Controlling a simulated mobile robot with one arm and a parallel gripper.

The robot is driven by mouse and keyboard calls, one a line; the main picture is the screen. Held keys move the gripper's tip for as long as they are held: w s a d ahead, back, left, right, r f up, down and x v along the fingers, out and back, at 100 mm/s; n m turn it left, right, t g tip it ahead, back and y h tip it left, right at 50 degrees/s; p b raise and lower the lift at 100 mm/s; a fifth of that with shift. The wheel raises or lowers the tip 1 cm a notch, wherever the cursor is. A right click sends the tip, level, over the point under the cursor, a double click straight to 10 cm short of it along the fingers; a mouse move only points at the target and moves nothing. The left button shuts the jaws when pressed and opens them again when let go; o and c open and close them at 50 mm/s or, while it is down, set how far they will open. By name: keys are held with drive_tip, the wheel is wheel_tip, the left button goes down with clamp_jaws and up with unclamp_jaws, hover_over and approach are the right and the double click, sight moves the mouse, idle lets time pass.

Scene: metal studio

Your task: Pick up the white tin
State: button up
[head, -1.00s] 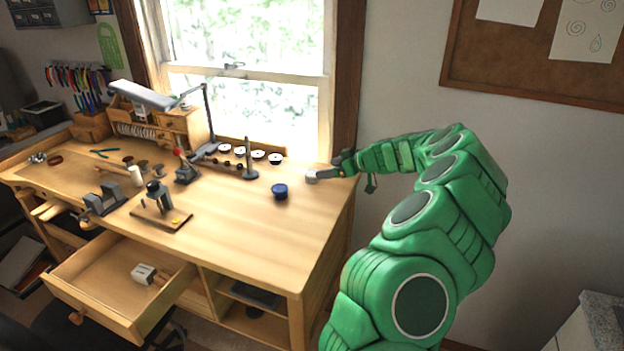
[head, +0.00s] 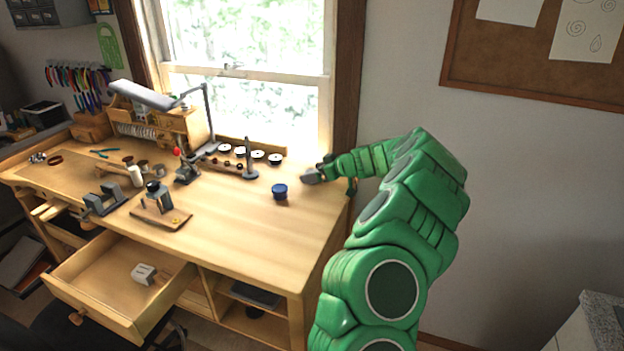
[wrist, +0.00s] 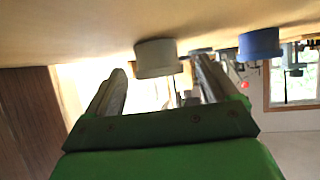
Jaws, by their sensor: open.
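The white tin (wrist: 156,57) stands on the bench in the wrist view, which shows the bench top upside down. It is beyond the fingertips and roughly in line with the gap between them. My gripper (wrist: 160,78) is open and empty, with one finger on each side of the gap. In the head view my gripper (head: 311,175) is low over the right end of the bench. There the white tin cannot be made out clearly and seems hidden by the gripper.
A blue tin (head: 280,191) stands left of my gripper, and also shows in the wrist view (wrist: 260,43). Several round lidded pots (head: 258,155) and a dark stand (head: 249,165) are behind it. The bench front (head: 255,240) is bare. A drawer (head: 105,285) hangs open.

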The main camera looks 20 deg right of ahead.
drive_tip(key=c, duration=1.2)
drive_tip(key=shift+o, duration=0.2)
drive_tip(key=shift+r, duration=0.1)
